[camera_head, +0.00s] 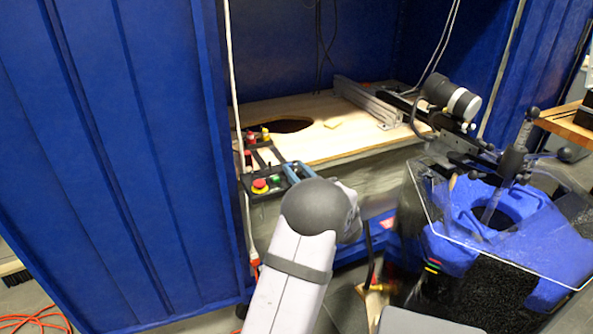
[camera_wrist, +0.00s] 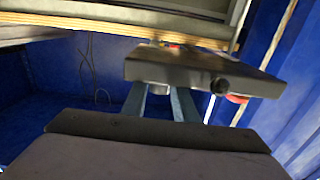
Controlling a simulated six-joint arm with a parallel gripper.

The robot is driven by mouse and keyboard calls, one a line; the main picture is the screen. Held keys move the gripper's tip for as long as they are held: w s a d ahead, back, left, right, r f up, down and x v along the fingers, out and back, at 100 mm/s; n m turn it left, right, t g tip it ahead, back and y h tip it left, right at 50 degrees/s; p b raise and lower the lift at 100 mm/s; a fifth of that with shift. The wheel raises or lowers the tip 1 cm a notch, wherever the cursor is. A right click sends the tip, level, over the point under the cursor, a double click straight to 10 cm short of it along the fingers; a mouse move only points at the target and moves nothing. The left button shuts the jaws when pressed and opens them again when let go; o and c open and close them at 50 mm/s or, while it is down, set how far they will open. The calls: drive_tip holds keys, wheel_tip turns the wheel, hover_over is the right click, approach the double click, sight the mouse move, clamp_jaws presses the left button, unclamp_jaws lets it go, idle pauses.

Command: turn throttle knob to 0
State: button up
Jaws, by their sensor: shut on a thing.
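A dark control box (camera_wrist: 205,68) crosses the upper middle of the wrist view. My gripper's two blue-grey fingers (camera_wrist: 159,92) reach up to its underside and are closed around a small grey knob, the throttle knob (camera_wrist: 158,88). Its dial marks cannot be read. In the head view my gripper (camera_head: 297,172) is at the right end of the control box (camera_head: 250,188), and the knob is hidden there behind the fingers and wrist.
A wooden deck (camera_head: 350,120) with a round hole lies inside the blue tank frame behind the box. A white cable (camera_head: 238,110) hangs down past the box's left end. A clear panel and blue thruster stand (camera_head: 500,215) fill the right side.

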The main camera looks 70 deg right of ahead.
drive_tip(key=o, duration=0.8)
drive_tip(key=shift+s, duration=0.1)
drive_tip(key=shift+p+v, duration=0.3)
drive_tip(key=shift+v, duration=3.3)
